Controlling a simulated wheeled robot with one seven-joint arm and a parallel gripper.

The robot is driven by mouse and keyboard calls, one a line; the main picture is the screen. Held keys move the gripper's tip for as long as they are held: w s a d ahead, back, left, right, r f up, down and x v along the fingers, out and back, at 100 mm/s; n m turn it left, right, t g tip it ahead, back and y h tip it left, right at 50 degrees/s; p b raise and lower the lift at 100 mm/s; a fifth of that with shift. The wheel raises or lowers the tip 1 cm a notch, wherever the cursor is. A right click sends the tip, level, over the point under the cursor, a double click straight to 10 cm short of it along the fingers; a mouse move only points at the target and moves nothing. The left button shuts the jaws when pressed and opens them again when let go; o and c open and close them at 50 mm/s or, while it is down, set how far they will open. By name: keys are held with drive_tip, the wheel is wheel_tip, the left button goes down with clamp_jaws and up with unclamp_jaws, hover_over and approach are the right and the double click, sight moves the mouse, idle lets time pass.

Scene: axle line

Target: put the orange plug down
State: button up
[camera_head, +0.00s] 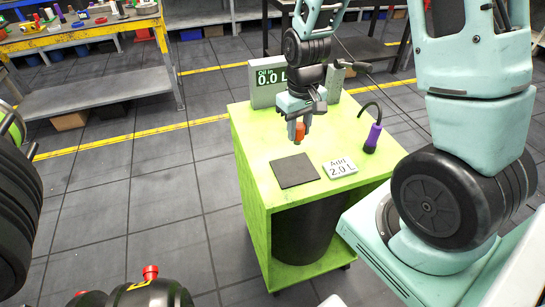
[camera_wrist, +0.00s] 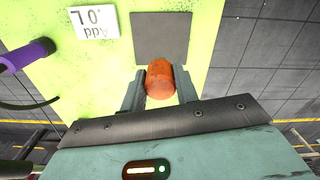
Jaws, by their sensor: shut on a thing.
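My gripper (camera_head: 301,128) is over the green cart (camera_head: 256,178), shut on the orange plug (camera_head: 299,131). In the wrist view the orange plug (camera_wrist: 160,82) sits between the two fingertips (camera_wrist: 159,90). The dark square mat (camera_head: 294,171) lies on the cart top, just in front of the plug. The mat also shows in the wrist view (camera_wrist: 161,36), beyond the plug. The plug appears to be held above the cart top; the exact gap cannot be told.
A white "Add 2.0 L" card (camera_head: 340,168) lies right of the mat. A purple-handled tool with a bent black spout (camera_head: 372,138) stands farther right. A display reading "Oil in 0.0 L" (camera_head: 270,80) stands at the back.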

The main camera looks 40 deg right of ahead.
sight(297, 144)
wheel_tip(297, 144, down, 5)
drive_tip(key=shift+w+a+f+p, duration=0.1)
drive_tip(key=shift+f+p, duration=0.05)
drive_tip(key=shift+p, duration=0.3)
drive_tip(key=shift+f+p, duration=0.45)
drive_tip(key=shift+f, duration=1.8)
drive_tip(key=shift+f, duration=0.15)
drive_tip(key=o, duration=1)
